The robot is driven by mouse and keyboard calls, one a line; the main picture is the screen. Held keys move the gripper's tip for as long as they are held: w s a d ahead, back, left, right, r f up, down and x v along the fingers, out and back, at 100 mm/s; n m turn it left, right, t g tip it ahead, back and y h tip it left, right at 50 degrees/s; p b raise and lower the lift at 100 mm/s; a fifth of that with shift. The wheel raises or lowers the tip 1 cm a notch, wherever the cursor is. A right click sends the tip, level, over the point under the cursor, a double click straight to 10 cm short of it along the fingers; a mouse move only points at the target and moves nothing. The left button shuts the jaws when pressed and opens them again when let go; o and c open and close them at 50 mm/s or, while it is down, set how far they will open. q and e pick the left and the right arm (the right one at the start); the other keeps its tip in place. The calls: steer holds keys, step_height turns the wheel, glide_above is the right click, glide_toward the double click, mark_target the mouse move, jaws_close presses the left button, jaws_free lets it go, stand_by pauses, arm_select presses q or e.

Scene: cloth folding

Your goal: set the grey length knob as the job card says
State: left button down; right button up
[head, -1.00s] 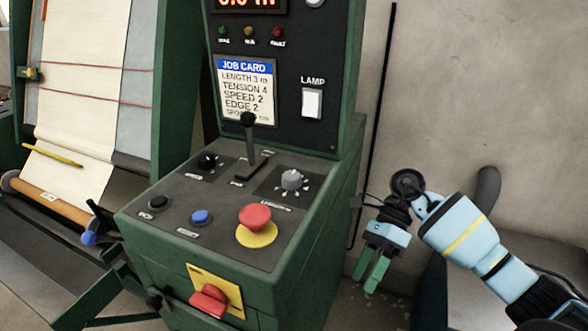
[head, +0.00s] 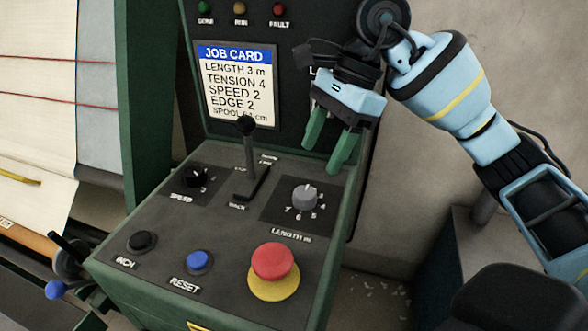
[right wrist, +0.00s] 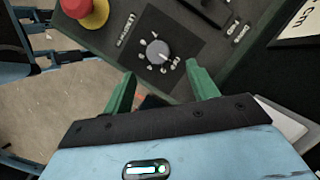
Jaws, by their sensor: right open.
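The grey length knob (head: 304,196) stands on a dark dial plate on the sloping panel, above the label LENGTH. A pale pointer mark shows toward its far side; the number it points at is too small to read. The knob also shows in the right wrist view (right wrist: 157,50). The job card (head: 237,85) reads LENGTH 3 m, TENSION 4, SPEED 2, EDGE 2. My right gripper (head: 321,158) is open and empty, its green fingers pointing down just above and beyond the knob, not touching it. In the right wrist view the fingertips (right wrist: 160,70) straddle the knob's position. My left gripper is not in view.
A black lever (head: 248,160) stands upright left of the knob. The black speed knob (head: 196,178), blue reset button (head: 200,261), black inch button (head: 142,241) and red emergency button (head: 274,262) share the panel. The upright cabinet face rises behind my gripper.

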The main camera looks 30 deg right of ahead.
mark_target(305, 192)
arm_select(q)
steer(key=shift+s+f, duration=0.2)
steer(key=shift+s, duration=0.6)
arm_select(e)
steer(key=x, duration=0.7)
steer(key=shift+s+a+f, duration=0.15)
steer(key=shift+a+f, duration=0.05)
steer(key=shift+f, duration=0.1)
steer(key=shift+c, duration=0.2)
steer(key=c, duration=1)
